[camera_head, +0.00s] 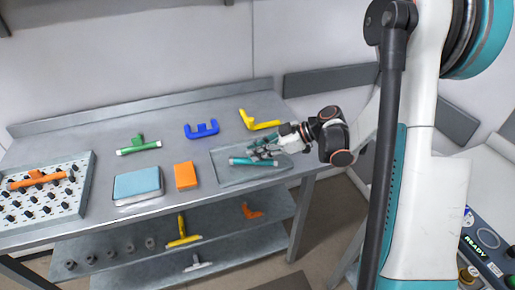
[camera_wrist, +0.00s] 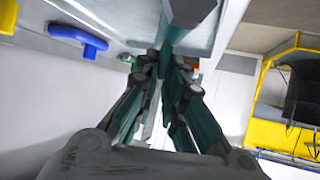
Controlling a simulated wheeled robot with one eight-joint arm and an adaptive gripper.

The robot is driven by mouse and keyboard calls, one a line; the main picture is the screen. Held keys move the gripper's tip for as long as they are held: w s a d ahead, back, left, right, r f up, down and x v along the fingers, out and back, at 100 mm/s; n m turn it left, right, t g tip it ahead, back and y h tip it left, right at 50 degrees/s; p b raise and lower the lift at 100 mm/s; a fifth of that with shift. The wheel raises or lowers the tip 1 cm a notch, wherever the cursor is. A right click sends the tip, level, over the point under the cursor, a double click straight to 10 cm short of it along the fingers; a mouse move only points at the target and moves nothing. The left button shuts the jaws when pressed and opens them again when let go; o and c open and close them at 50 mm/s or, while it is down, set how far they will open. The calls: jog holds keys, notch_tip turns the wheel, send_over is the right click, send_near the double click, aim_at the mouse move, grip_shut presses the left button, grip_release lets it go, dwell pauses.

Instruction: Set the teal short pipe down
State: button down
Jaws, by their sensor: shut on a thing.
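The teal short pipe (camera_head: 248,161) is at the grey tray (camera_head: 227,178) on the right part of the bench; I cannot tell whether it touches the tray floor. My gripper (camera_head: 262,153) reaches in from the right and is shut on the pipe. In the wrist view the teal pipe (camera_wrist: 192,12) shows at the top, at the tips of my gripper (camera_wrist: 167,58). The fingers hide part of it.
A yellow part (camera_head: 260,124) and a blue part (camera_head: 202,130) lie behind the tray. An orange block (camera_head: 185,176), a blue-topped box (camera_head: 137,183), a green pipe (camera_head: 138,146) and a peg board (camera_head: 48,208) are further left. Shelves below hold more parts.

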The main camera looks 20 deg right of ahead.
jog(key=shift+f+b, duration=0.55)
jog(key=shift+f, duration=0.15)
dwell(0.4)
jog(key=c, duration=1.6)
grip_release()
jog(key=shift+d+r, duration=0.1)
